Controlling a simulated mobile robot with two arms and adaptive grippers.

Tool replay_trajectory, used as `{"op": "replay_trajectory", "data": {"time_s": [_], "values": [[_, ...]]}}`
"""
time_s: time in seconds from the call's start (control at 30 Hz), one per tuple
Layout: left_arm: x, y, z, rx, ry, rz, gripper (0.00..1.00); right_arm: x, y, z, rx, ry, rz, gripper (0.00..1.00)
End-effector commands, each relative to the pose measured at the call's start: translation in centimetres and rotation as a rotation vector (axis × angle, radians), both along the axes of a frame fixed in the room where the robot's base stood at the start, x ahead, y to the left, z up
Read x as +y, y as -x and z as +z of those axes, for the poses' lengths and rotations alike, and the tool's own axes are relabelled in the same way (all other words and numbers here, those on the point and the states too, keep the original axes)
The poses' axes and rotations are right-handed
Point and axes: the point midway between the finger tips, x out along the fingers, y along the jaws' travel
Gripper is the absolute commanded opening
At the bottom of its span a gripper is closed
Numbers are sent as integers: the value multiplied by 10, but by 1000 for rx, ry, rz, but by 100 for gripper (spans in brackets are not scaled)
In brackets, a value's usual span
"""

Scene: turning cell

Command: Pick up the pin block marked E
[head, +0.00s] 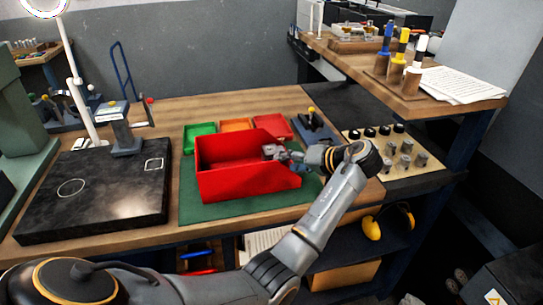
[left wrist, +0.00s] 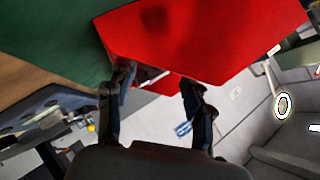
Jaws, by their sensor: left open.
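No block with a readable letter E shows in either view. A red open bin (head: 235,185) stands on a green mat (head: 200,210) in the middle of the bench; its inner floor is mostly hidden from the head view. My left gripper (head: 279,153) is at the right end of the bin, at rim height. In the left wrist view my left gripper (left wrist: 158,86) has its two fingers apart, with the red bin wall (left wrist: 215,40) just beyond them. A small pale shape shows between the fingers, too unclear to name. My right gripper is not in view.
Green (head: 199,132), orange (head: 237,125) and red trays lie behind the bin. A beige board with several grey knobs (head: 405,148) is at the right. A black slab (head: 95,190) lies left. A raised shelf at the right holds colored posts (head: 402,48) and papers.

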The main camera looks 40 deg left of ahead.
Motion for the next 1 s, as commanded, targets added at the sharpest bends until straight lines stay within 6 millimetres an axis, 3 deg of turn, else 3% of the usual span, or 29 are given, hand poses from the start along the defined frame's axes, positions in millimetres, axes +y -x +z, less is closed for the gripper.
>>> {"op": "replay_trajectory", "data": {"time_s": [0.1, 0.27, 0.57, 0.83, 1.0], "values": [[17, 1, -8, 4, -2, 3, 52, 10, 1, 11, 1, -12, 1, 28], [34, 0, -20, 3, -1, 1, 52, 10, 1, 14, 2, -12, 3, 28], [38, -1, -24, 0, 0, 0, 52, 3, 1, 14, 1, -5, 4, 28], [38, -1, -24, 0, 0, 0, 0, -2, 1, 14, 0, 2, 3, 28], [38, -1, -24, 0, 0, 0, 0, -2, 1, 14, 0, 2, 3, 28]]}}
